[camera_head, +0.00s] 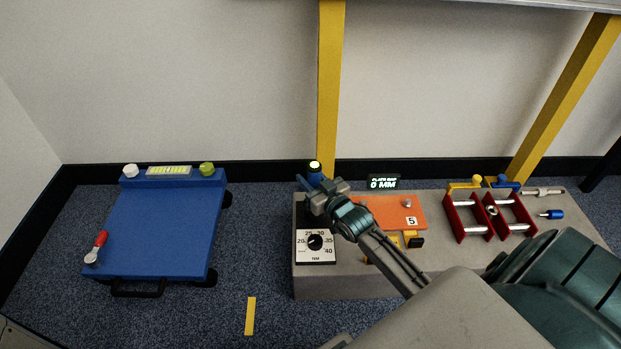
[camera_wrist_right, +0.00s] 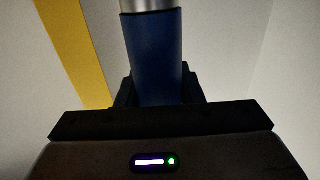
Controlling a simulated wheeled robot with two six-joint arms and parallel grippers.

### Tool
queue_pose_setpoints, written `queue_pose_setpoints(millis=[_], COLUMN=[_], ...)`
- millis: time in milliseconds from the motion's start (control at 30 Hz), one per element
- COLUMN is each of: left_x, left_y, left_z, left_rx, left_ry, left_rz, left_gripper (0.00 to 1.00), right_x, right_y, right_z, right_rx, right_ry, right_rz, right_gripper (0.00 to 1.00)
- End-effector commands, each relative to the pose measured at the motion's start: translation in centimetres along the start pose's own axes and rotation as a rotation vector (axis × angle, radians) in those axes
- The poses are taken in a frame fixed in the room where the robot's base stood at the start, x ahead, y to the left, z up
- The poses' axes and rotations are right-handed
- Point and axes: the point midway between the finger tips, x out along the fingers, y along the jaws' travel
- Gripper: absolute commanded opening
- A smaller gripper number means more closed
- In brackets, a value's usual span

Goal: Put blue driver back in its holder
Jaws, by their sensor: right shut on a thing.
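A blue driver (camera_head: 314,178) with a glowing pale-green top stands about upright at the left end of the grey bench. My right gripper (camera_head: 318,188) is shut on it. In the right wrist view the blue driver (camera_wrist_right: 155,55) shows as a blue cylinder with a silver section at the upper edge, between dark jaws (camera_wrist_right: 158,92). A dark block (camera_head: 303,213) lies below the gripper, behind a white dial; I cannot tell whether it is the holder. The driver's lower end is hidden by my gripper. My left gripper is not in view.
The grey bench (camera_head: 345,284) also carries the dial (camera_head: 316,247), an orange plate (camera_head: 392,212), a red frame (camera_head: 467,220) and a small blue-handled tool (camera_head: 552,214). A yellow post (camera_head: 328,90) stands close behind the driver. A blue case (camera_head: 165,225) lies on the floor at left.

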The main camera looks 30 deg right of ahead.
Motion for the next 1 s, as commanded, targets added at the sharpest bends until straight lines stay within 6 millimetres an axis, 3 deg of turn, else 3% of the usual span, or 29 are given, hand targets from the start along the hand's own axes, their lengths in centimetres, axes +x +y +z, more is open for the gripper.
queue_pose_setpoints(millis=[1000], left_x=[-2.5], left_y=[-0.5], left_z=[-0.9], left_rx=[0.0], left_ry=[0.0], left_rz=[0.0], left_gripper=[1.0], right_x=[0.1], right_y=[0.0], right_z=[2.7], right_rx=[-0.001], right_ry=[0.003], right_rz=[-0.001], right_gripper=[0.0])
